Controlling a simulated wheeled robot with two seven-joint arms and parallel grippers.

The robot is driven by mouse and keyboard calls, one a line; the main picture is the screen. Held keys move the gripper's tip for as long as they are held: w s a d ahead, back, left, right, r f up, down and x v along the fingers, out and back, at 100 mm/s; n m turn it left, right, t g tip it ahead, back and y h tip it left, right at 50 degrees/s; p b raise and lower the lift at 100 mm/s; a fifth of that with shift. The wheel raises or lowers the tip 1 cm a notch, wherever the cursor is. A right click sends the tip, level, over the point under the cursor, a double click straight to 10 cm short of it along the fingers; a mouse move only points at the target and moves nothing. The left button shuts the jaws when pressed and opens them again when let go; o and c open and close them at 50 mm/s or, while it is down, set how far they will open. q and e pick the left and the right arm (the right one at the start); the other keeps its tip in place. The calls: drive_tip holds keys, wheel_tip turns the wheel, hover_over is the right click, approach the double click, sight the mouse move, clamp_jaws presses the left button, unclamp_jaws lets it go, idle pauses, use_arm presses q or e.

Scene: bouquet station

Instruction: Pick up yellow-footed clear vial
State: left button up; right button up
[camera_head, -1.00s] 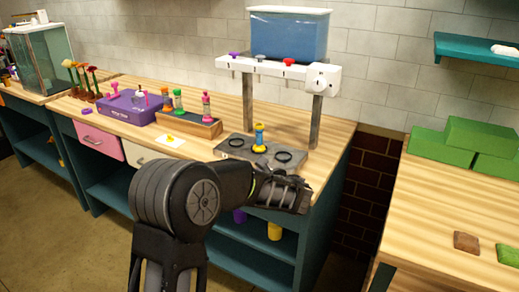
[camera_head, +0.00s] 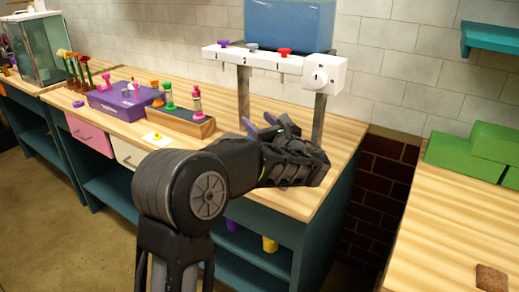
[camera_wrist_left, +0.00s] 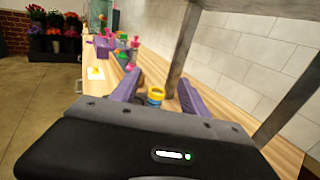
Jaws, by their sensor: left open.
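In the left wrist view, a small vial with a yellow ring and blue below it (camera_wrist_left: 155,96) stands between the two purple fingers of my left gripper (camera_wrist_left: 158,90). The fingers are apart, and I cannot tell whether either touches it. In the head view my left gripper (camera_head: 259,123) is over the bench below the dispenser stand. Its body hides the vial and the grey tray there. My right gripper is not in view.
A wooden rack (camera_head: 180,122) holds several coloured vials to the left, next to a purple box (camera_head: 122,103). The dispenser's white valve bar (camera_head: 262,61) and metal legs (camera_head: 319,116) stand close beyond my gripper. Green blocks (camera_head: 470,150) lie on the right bench.

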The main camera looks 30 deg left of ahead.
use_arm(q)
drive_tip(key=f+b, duration=0.5)
drive_tip(key=f, duration=0.1)
drive_tip(key=shift+w, duration=0.2)
drive_tip(key=shift+r, duration=0.1)
drive_tip(key=shift+x, duration=1.3)
drive_tip(key=shift+a, duration=0.1)
drive_tip(key=x, duration=0.5)
drive_tip(key=shift+p, duration=0.4)
drive_tip(key=shift+c, duration=0.4)
clamp_jaws()
